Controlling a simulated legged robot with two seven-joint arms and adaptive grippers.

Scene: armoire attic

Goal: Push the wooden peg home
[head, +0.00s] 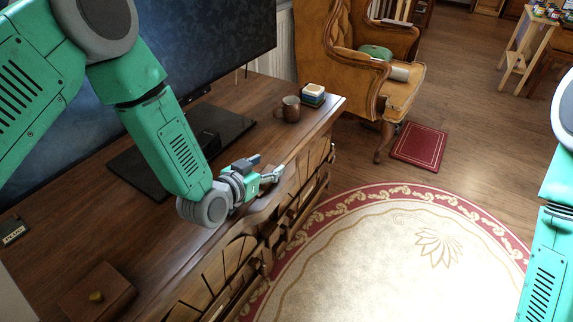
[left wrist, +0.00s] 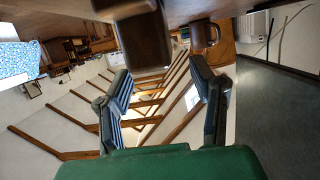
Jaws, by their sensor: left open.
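My right gripper is out of view.
A mug (head: 291,108) and a small stack (head: 313,95) stand near the desk's far right end. A large monitor (head: 200,50) stands at the back of the desk (head: 150,235). An armchair (head: 340,50) stands beyond. Bare desk top lies between the block and my left gripper.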

